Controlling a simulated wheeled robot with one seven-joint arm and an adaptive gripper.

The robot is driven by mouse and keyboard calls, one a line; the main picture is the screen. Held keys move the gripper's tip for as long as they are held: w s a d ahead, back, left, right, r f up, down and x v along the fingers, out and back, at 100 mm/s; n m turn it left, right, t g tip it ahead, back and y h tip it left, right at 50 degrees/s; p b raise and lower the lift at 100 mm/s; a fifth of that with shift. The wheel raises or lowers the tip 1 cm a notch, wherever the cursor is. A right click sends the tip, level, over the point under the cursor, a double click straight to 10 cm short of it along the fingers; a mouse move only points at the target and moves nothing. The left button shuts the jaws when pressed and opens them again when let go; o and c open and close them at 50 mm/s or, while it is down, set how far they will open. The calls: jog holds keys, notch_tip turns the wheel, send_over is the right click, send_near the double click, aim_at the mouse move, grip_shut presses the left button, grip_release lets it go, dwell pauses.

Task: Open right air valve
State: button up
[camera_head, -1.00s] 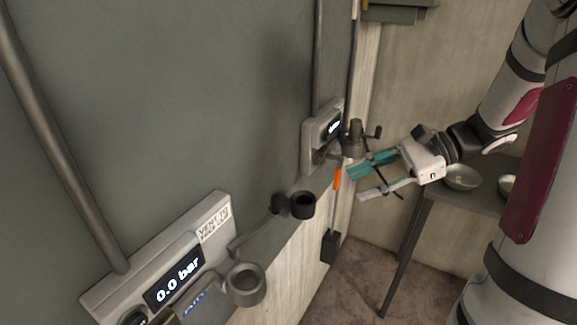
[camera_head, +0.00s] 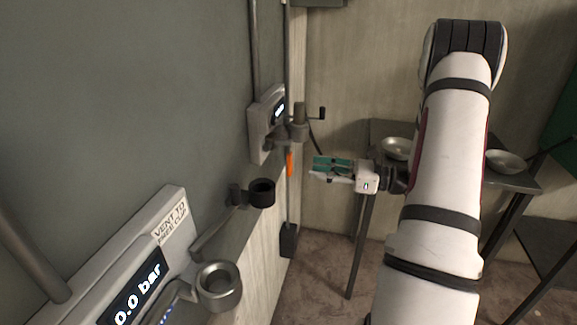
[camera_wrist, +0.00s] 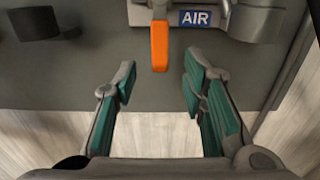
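The right air valve shows as an orange handle (camera_head: 290,164) hanging down below the far grey panel (camera_head: 266,122) on the wall. In the wrist view the orange handle (camera_wrist: 160,46) points toward my gripper, beside a blue "AIR" label (camera_wrist: 195,18). My gripper (camera_wrist: 158,86) is open, its two teal-padded fingers apart on either side of the handle's line. The handle's tip lies just ahead of or between the fingertips; I cannot tell the depth. Nothing is between the fingers farther back. In the head view my gripper (camera_head: 318,168) is right of the handle.
A nearer panel (camera_head: 150,262) reads "0.0 bar". Ring holders (camera_head: 218,287) and (camera_head: 262,193) stick out from the wall. A crank (camera_head: 312,113) sits above my gripper. A table with metal bowls (camera_head: 398,148) stands behind my arm.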

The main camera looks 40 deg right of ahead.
aim_at(289, 175)
jog(key=x, duration=0.8)
jog(key=shift+w+a, duration=0.15)
jog(key=shift+w, duration=0.05)
grip_shut()
